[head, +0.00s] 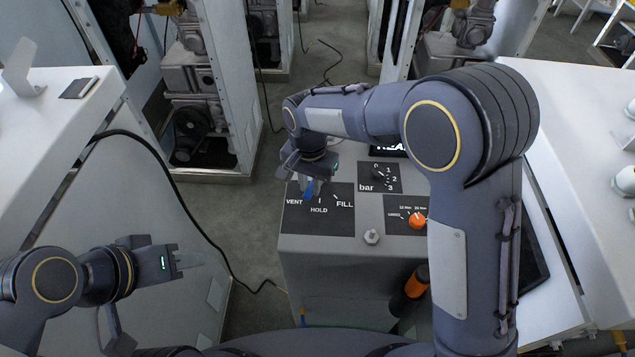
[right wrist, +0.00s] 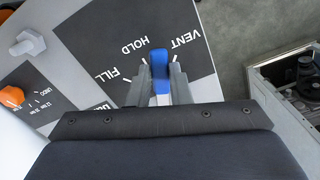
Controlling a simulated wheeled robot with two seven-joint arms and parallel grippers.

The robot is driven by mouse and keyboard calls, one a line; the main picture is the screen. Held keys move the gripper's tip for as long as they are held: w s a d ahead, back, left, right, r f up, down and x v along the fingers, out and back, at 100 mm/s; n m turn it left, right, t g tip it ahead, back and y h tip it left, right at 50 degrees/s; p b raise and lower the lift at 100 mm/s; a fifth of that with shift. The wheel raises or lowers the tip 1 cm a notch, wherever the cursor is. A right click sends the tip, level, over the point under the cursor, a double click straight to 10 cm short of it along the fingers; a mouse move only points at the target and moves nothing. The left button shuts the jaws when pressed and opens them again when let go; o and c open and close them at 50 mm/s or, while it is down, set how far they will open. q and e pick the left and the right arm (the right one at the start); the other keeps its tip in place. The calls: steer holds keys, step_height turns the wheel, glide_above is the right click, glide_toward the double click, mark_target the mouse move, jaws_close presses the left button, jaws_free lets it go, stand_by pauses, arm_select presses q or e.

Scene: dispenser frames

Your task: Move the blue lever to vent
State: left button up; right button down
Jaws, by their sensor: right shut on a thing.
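The blue lever (right wrist: 160,66) stands on a black panel labelled VENT, HOLD and FILL. In the right wrist view its tip lies between the HOLD mark and the word VENT. My right gripper (right wrist: 159,88) is shut on the lever, with one grey finger on each side. In the head view the lever (head: 308,188) shows as a small blue patch below my right gripper (head: 310,178), at the VENT side of the black panel (head: 338,218). My left gripper (head: 192,261) is off to the left, away from the console; its finger gap is not clear.
The grey console (head: 325,250) also has an orange knob (head: 417,220), a black bar selector (head: 379,175) and a hex bolt (head: 371,237). White counters stand left (head: 45,130) and right (head: 575,130). A black cable (head: 190,205) hangs at left.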

steer(key=shift+w+a+m+p, duration=0.2)
steer(key=shift+w+a+m, duration=0.2)
steer(key=shift+m, duration=0.55)
steer(key=shift+w+a+m+p, duration=0.2)
steer(key=shift+a+m, duration=0.25)
steer(key=shift+m, duration=0.5)
steer(key=shift+w, duration=0.1)
steer(key=c, duration=1.3)
jaws_free()
step_height(320, 180, up, 8)
steer(key=shift+f+b, duration=0.1)
steer(key=shift+b, duration=0.2)
